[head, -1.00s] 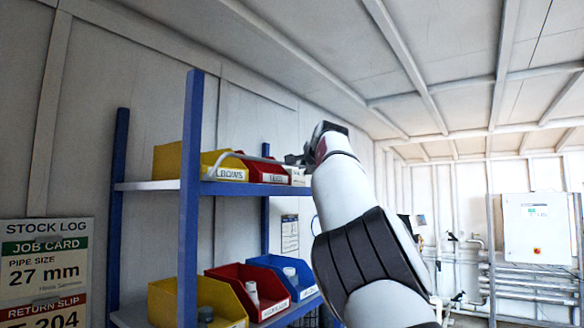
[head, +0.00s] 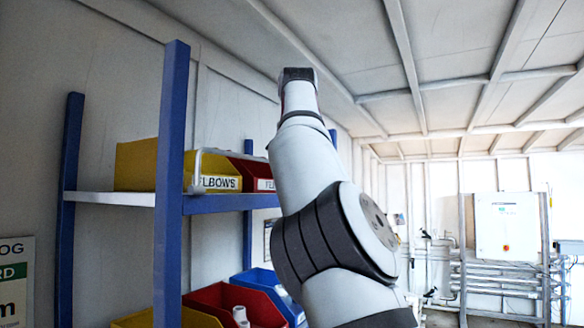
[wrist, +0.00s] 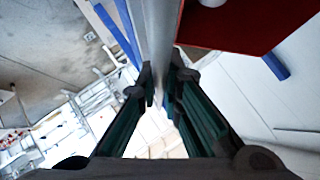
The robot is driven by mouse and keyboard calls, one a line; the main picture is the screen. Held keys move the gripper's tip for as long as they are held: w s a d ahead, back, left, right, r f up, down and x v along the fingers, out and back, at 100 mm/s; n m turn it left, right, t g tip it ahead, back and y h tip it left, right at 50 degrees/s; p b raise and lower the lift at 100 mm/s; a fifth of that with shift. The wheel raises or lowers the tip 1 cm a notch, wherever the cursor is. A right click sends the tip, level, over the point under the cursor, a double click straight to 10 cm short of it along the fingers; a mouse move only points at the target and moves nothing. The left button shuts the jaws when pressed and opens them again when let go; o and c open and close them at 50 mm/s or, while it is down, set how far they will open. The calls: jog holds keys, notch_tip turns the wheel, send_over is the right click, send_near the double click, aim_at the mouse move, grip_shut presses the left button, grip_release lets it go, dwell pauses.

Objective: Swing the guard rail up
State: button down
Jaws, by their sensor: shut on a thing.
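The guard rail (head: 222,153) is a thin pale grey bar at the front of the upper shelf (head: 230,202). In the head view its left end bends down by the blue post, and its far part goes behind my arm. In the wrist view the rail (wrist: 160,35) runs down between the two dark fingers of my gripper (wrist: 162,88), which are shut on it. In the head view my gripper is hidden behind my raised arm.
A yellow bin (head: 137,165) marked ELBOWS and a red bin (head: 262,172) stand on the upper shelf. Yellow, red and blue bins (head: 262,285) are below. A blue post (head: 171,200) stands in front. A white cabinet (head: 506,226) is at the back right.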

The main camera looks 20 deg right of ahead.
jog(key=shift+w, duration=0.1)
dwell(0.5)
jog(key=c, duration=1.7)
grip_release()
jog(key=shift+f, duration=0.1)
jog(key=v, duration=0.7)
jog(key=shift+a+r, duration=0.15)
jog(key=shift+r, duration=0.05)
